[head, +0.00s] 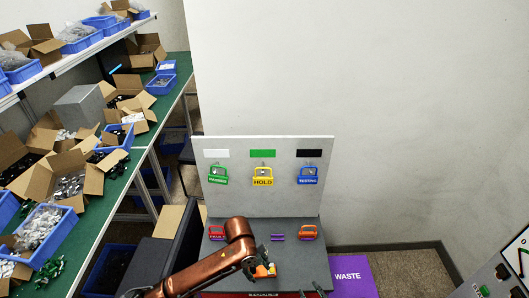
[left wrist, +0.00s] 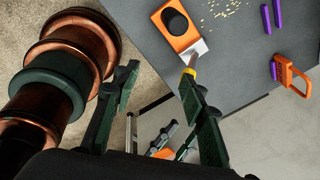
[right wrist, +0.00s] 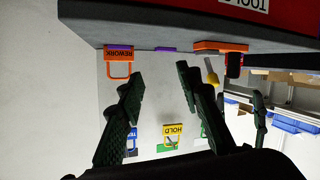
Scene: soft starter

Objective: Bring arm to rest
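In the head view the copper left arm reaches over the grey workbench (head: 298,262), and its gripper (head: 260,266) is close to an orange part. In the left wrist view my left gripper (left wrist: 160,74) is open, with no object between its fingertips. The orange part (left wrist: 170,41) has a black round top and a metal plate and lies on the bench near the fingers. My right gripper (right wrist: 160,78) is open and empty in the right wrist view, which looks upside down. In the head view only dark bits of it show at the bottom edge.
A pegboard panel holds green (head: 218,176), yellow HOLD (head: 263,177) and blue TESTING (head: 308,175) tags. Red (head: 217,232) and orange (head: 308,232) tags lie at the bench's back. A purple WASTE area (head: 352,277) is right; shelves with boxes (head: 70,180) stand left.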

